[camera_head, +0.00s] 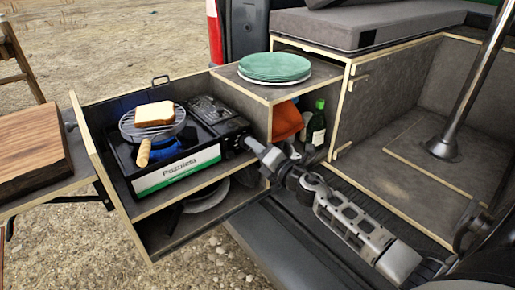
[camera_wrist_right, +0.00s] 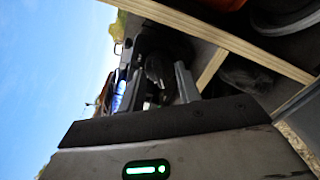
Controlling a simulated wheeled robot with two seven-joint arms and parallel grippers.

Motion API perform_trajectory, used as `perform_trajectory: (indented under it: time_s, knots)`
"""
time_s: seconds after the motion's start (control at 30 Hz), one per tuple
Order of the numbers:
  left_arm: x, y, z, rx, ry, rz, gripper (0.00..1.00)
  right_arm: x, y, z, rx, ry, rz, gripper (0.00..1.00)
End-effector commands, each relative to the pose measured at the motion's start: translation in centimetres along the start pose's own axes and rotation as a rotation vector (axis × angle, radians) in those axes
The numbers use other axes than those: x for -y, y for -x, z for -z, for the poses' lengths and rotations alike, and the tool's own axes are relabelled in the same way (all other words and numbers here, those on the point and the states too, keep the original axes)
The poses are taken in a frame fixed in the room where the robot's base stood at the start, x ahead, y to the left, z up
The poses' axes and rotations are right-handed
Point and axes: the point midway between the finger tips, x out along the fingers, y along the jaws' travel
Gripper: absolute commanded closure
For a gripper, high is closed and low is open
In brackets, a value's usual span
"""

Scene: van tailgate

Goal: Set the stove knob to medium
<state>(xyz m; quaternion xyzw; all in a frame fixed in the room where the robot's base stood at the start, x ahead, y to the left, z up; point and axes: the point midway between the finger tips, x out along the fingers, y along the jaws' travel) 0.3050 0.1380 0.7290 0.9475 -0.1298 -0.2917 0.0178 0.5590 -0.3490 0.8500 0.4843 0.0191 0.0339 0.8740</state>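The stove (camera_head: 177,172) is a black camping stove with a white and green front label, sitting in the pulled-out drawer in the head view. A wire grill with a slice of bread (camera_head: 154,113) is on its burner. My right gripper (camera_head: 247,143) is at the right end of the stove front, where the fingertips are small and hard to make out. The knob cannot be told apart from the fingertips there, so its setting and any contact are unclear. My left gripper is not in view.
Green plates (camera_head: 275,67) stand on the cabinet top right behind the gripper. A green bottle (camera_head: 316,124) and an orange item (camera_head: 287,120) sit in the compartment below. A wooden board (camera_head: 30,150) lies on the left table. The drawer's side walls enclose the stove.

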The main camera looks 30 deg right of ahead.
Motion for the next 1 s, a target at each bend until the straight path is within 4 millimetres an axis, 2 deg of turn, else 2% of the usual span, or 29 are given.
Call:
perform_trajectory:
  time_s: [0.13, 0.2, 0.27, 0.67, 1.0]
  knots:
    - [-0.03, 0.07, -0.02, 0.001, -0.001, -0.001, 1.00, -0.01, 0.02, 0.02, 0.000, 0.000, 0.000, 0.66]
    - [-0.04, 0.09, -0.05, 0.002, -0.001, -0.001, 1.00, -0.01, 0.02, 0.02, 0.000, 0.000, 0.000, 0.86]
    - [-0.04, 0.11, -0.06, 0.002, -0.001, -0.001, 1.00, -0.01, 0.03, 0.02, 0.000, 0.000, 0.000, 1.00]
    - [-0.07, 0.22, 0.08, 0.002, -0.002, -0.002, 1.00, -0.04, 0.05, -0.01, 0.000, -0.041, 0.000, 1.00]
    - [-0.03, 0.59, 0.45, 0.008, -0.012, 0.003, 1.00, -0.05, 0.04, -0.04, 0.000, -0.264, 0.001, 1.00]
